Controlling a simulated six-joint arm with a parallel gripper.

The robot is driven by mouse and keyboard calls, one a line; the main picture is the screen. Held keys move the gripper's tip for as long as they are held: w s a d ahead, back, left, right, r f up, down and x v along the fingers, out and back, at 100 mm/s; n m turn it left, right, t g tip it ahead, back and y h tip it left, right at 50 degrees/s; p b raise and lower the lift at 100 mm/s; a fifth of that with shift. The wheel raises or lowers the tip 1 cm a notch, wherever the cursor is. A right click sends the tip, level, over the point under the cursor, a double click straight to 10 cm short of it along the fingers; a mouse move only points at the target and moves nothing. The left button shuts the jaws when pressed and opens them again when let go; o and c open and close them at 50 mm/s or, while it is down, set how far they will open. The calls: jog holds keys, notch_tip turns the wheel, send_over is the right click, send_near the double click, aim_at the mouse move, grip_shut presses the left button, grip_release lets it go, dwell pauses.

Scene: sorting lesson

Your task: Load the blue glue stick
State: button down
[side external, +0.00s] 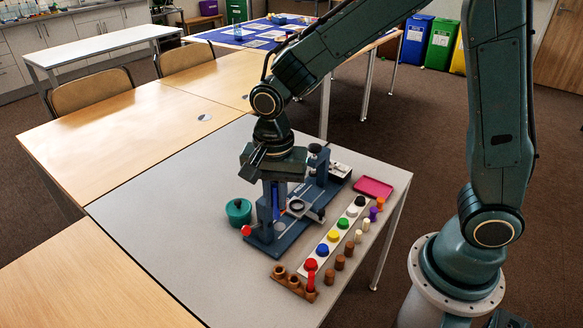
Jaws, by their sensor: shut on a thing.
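My gripper (270,214) points down over the blue-grey fixture (258,243) on the grey table. It is shut on a narrow bright-blue upright thing, which looks like the blue glue stick (276,196). The fingers cover much of it, and I cannot tell whether its lower end touches the fixture. The fixture carries a round ring-like part (297,205) just right of the gripper and a red knob (246,230) at its left end.
A teal lidded pot (239,211) stands close left of the gripper. In front are a white strip (328,246) with several coloured caps, brown and cream pegs, and a wooden holder (294,285) with a red stick. A pink tray (373,187) lies right. The table's left part is clear.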

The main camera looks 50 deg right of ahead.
aim_at(275, 185)
jog(key=shift+r, duration=2.05)
jog(key=w+d, duration=0.9)
jog(key=d, duration=0.3)
jog(key=shift+r, duration=0.45)
jog(key=shift+f, duration=0.1)
jog(key=shift+f, duration=3.9)
jog(key=shift+f, duration=0.3)
